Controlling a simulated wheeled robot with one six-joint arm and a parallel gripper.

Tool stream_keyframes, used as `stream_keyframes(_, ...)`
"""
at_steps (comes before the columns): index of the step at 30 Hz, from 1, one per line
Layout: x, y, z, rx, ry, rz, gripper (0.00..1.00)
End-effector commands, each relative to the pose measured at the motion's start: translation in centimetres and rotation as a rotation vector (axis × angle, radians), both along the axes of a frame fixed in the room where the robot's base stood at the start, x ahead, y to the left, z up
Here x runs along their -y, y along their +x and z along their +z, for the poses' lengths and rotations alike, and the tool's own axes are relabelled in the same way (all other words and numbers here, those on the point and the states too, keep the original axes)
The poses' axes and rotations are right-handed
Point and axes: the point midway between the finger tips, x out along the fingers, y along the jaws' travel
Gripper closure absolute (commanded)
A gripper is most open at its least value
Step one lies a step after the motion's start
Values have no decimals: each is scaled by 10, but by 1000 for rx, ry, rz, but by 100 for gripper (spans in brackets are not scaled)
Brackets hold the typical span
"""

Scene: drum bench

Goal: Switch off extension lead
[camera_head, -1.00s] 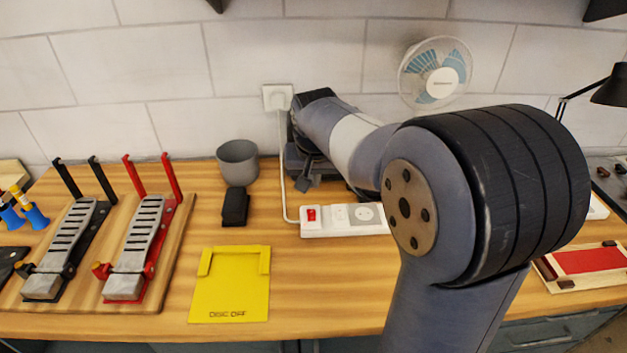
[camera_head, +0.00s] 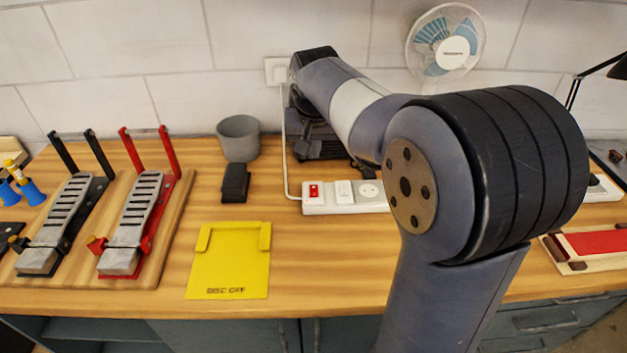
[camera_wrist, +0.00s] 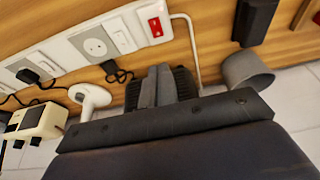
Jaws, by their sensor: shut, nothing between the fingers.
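The white extension lead (camera_head: 325,209) lies on the bench near the wall, and its right part is hidden behind my arm. Its red rocker switch (camera_head: 314,191) is at the left end, beside a small white switch and sockets. I cannot tell the rocker's position. In the wrist view the red switch (camera_wrist: 155,27) and a plain socket (camera_wrist: 95,46) show clearly. My gripper (camera_wrist: 160,70) is shut and empty, with its fingertips just short of the red switch in that picture and apart from it. In the head view my gripper is mostly hidden among dark parts behind the lead.
A white cable runs up to the wall socket (camera_head: 277,70). A grey cup (camera_head: 239,138) and a black block (camera_head: 235,183) stand left of the lead. A yellow plate (camera_head: 229,262) lies in front, pedals (camera_head: 133,220) further left. A black plug (camera_wrist: 28,76) sits in the lead.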

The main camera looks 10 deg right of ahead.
Motion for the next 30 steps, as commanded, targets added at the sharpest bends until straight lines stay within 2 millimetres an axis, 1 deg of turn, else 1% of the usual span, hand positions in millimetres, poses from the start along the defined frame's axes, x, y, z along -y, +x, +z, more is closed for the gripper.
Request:
stream_keyframes(5, 2, 9, -30, -7, 0, -1, 100)
stream_keyframes(12, 6, 26, -79, -6, 0, -2, 100)
stream_keyframes(18, 7, 32, -110, -4, 0, -1, 100)
stream_keyframes(21, 7, 33, -120, -4, 0, -1, 100)
stream_keyframes(24, 7, 34, -124, -2, 1, -1, 100)
stream_keyframes(30, 7, 34, -126, -1, 0, 0, 100)
